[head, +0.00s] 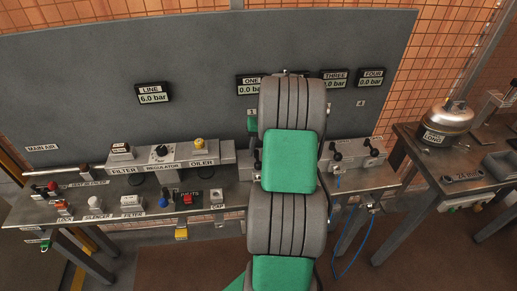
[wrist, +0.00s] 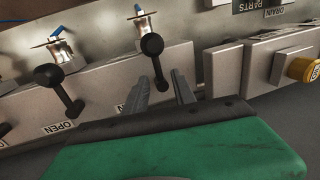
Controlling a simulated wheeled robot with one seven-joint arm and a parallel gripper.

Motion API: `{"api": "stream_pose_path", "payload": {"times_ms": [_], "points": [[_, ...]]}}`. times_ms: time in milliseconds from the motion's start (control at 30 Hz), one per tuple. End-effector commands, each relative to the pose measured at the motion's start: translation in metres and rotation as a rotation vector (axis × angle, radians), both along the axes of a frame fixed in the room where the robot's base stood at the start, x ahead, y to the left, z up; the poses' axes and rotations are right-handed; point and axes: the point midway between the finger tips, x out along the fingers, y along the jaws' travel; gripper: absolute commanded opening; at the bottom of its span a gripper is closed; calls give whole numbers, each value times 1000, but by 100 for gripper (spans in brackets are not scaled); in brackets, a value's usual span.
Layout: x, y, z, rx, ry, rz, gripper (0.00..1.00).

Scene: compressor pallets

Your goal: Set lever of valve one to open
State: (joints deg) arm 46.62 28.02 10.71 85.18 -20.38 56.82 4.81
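In the wrist view, the lever of valve one (wrist: 152,46) is a black handle with a round knob, on a light grey valve block. It is the lever nearest the oiler side. My gripper (wrist: 160,88) is open, its two grey fingers apart at the lower part of this lever, one on each side. I cannot tell whether either finger touches it.
A second black lever (wrist: 47,76) stands close by, with an OPEN label (wrist: 60,127) near it. A yellow knob (wrist: 300,69) is at the right. In the head view, further levers (head: 336,152) stand right of my arm, and a blue hose (head: 352,253) hangs below.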

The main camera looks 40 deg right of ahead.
Motion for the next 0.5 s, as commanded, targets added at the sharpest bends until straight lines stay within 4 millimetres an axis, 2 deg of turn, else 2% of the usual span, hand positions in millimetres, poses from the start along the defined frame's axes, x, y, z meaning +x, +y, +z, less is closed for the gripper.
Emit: {"api": "stream_pose_path", "payload": {"times_ms": [167, 500], "points": [[0, 0, 0, 0, 0, 0, 31], [0, 0, 0, 0, 0, 0, 3]]}}
